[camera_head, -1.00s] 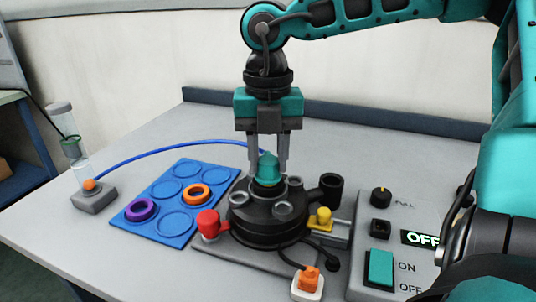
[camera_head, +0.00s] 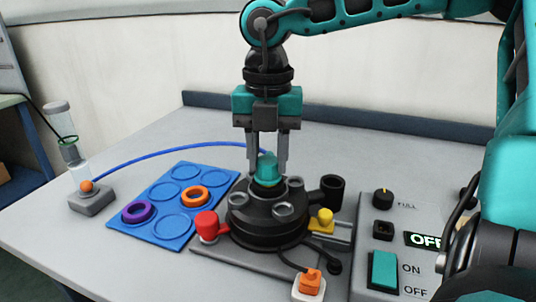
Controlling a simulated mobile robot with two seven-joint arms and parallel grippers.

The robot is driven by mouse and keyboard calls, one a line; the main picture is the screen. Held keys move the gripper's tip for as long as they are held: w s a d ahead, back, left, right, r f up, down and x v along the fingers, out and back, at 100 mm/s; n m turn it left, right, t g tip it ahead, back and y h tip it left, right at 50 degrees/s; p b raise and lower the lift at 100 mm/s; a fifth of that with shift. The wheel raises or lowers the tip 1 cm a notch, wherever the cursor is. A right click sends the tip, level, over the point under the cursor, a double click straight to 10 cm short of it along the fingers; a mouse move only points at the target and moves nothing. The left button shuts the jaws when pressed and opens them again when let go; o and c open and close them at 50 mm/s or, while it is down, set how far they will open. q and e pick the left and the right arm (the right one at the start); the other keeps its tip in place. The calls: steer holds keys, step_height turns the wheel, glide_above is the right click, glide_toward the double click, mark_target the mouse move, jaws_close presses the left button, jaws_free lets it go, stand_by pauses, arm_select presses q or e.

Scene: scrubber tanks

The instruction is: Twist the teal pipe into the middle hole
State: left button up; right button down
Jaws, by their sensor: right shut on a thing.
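The teal pipe (camera_head: 267,168) stands upright at the middle hole of the black round tank top (camera_head: 268,222). Its lower end is hidden, so I cannot tell how deep it sits. My right gripper (camera_head: 267,160) points straight down over the tank, its two fingers on either side of the pipe and shut on it. A blue hose (camera_head: 150,149) runs from the pipe's area to the left. My left gripper is not in view.
A blue tray (camera_head: 180,233) with a purple ring (camera_head: 138,212) and an orange ring (camera_head: 195,196) lies left of the tank. A red knob (camera_head: 207,222) and a yellow knob (camera_head: 323,217) flank it. A control panel (camera_head: 400,240) reading OFF stands right. The table behind is clear.

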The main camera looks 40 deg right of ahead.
steer(key=shift+f, duration=0.1)
steer(key=shift+m+b, duration=0.6)
steer(key=shift+m, duration=0.3)
steer(key=shift+m+b, duration=0.6)
steer(key=shift+b, duration=0.2)
steer(key=shift+m+b, duration=0.3)
steer(key=shift+m, duration=0.1)
steer(key=shift+m+b, duration=0.3)
steer(key=shift+m, duration=0.1)
